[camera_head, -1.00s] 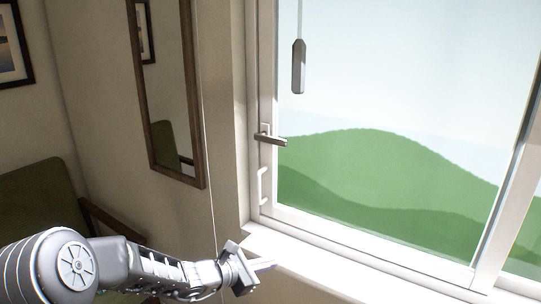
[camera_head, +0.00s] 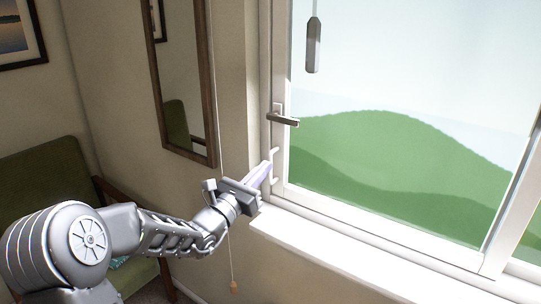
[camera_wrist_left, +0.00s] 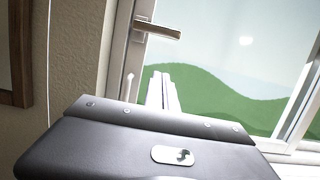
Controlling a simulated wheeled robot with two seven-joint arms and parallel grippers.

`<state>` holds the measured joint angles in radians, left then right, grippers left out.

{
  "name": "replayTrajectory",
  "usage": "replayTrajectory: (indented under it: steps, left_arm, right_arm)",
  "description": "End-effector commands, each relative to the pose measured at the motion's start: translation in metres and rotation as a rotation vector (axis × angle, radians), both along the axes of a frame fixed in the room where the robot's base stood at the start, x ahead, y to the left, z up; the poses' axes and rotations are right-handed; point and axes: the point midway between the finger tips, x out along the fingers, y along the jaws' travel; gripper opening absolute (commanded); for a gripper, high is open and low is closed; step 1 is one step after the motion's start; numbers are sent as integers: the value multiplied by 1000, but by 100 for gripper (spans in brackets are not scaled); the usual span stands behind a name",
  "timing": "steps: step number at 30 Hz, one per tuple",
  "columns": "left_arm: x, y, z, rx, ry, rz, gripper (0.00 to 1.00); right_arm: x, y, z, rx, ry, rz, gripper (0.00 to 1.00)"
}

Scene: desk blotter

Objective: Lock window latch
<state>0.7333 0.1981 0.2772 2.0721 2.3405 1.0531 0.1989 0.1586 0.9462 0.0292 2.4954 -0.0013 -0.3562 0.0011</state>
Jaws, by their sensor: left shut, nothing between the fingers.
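The window latch (camera_head: 283,119) is a grey handle on the left side of the window frame, its lever pointing right and roughly level. It also shows in the left wrist view (camera_wrist_left: 157,30), above the fingers. A white pull handle (camera_head: 274,166) sits on the frame below the latch, partly covered by my gripper. My left gripper (camera_head: 266,170) is shut and empty, its fingertips below the latch and in front of the pull handle; I cannot tell whether they touch it. In the wrist view its fingers (camera_wrist_left: 162,92) point up toward the frame. My right gripper is out of view.
A cord with a small tan end (camera_head: 233,287) hangs beside my left wrist. A grey weight (camera_head: 313,45) hangs in front of the glass. The white sill (camera_head: 330,245) is clear. A mirror (camera_head: 185,80) and a green chair (camera_head: 50,180) are at left.

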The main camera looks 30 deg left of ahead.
Motion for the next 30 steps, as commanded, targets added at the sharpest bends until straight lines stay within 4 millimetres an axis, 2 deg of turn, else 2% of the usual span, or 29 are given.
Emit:
replayTrajectory:
  steps: [5,16,18,21,30]
  left_arm:
    - [21,-4,7,-1,-1,-2,0]
    - [91,-14,25,0,0,-2,0]
    - [90,-13,41,3,-1,1,0]
    - [90,-12,53,2,0,0,0]
    - [89,-13,63,1,2,0,0]
  right_arm:
    - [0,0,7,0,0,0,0]
    - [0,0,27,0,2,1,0]
    - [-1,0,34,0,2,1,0]
    - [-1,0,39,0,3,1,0]
    - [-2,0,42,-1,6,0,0]
